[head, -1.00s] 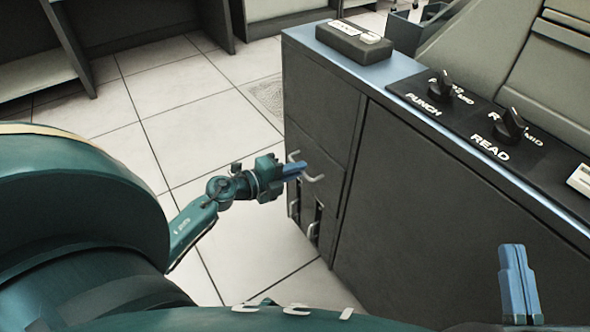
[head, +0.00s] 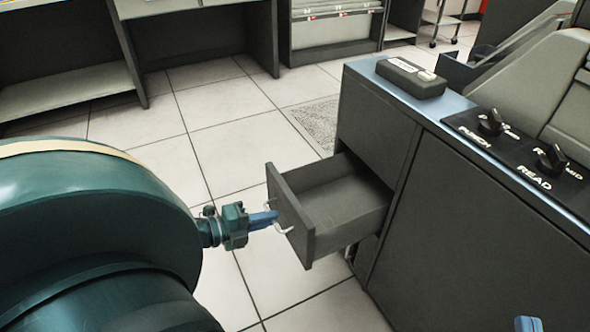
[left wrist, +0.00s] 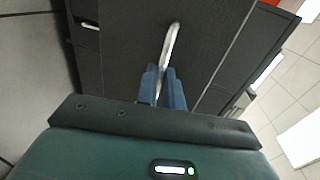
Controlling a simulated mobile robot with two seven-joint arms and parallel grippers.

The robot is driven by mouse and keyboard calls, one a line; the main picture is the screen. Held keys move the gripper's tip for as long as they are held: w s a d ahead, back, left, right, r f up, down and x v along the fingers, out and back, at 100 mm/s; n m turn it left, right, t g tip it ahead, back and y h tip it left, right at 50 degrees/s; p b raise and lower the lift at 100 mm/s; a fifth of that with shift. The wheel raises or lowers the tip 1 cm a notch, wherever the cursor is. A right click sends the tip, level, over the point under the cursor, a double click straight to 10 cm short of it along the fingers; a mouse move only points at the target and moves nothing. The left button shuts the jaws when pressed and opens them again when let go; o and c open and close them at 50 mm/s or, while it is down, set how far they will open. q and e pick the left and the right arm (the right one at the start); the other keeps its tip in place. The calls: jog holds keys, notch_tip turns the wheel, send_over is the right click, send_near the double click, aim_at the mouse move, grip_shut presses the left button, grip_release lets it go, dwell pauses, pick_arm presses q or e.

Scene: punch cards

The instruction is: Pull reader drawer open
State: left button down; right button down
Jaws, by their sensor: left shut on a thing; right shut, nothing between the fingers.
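The reader drawer (head: 338,203) is a dark grey drawer standing well out from the left end of the cabinet (head: 440,215). Its inside looks empty. Its light metal handle (head: 284,229) is on the front panel (head: 291,222). My left gripper (head: 272,217) is shut on the handle from the left. The left wrist view shows the blue fingers (left wrist: 162,88) closed around the pale handle bar (left wrist: 170,48). My right gripper (head: 528,324) shows only as blue fingertips at the bottom right edge, shut and away from the drawer.
The cabinet top carries a dark box (head: 411,78), a PUNCH knob (head: 490,123) and a READ knob (head: 551,160). Open tiled floor (head: 235,135) lies behind and left of the drawer. Dark desks (head: 70,60) stand at the back left.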

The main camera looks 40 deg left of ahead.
pick_arm(q)
jog(key=f+v, duration=0.1)
jog(key=v, duration=0.5)
jog(key=shift+s+p, duration=0.4)
pick_arm(e)
jog(key=shift+d+f, duration=0.1)
pick_arm(q)
jog(key=shift+a+f, duration=0.1)
jog(key=c, duration=1.5)
grip_release()
jog(key=shift+c, duration=0.2)
jog(key=p+v, duration=0.3)
jog(key=v, duration=1)
pick_arm(e)
jog(key=shift+s+d+f+n+g+h, duration=0.1)
jog(key=shift+s+d+n+g+h, duration=0.15)
jog(key=shift+n, duration=0.25)
pick_arm(q)
jog(key=shift+a, duration=0.15)
jog(key=shift+s, duration=0.1)
pick_arm(e)
jog(key=shift+w, duration=0.15)
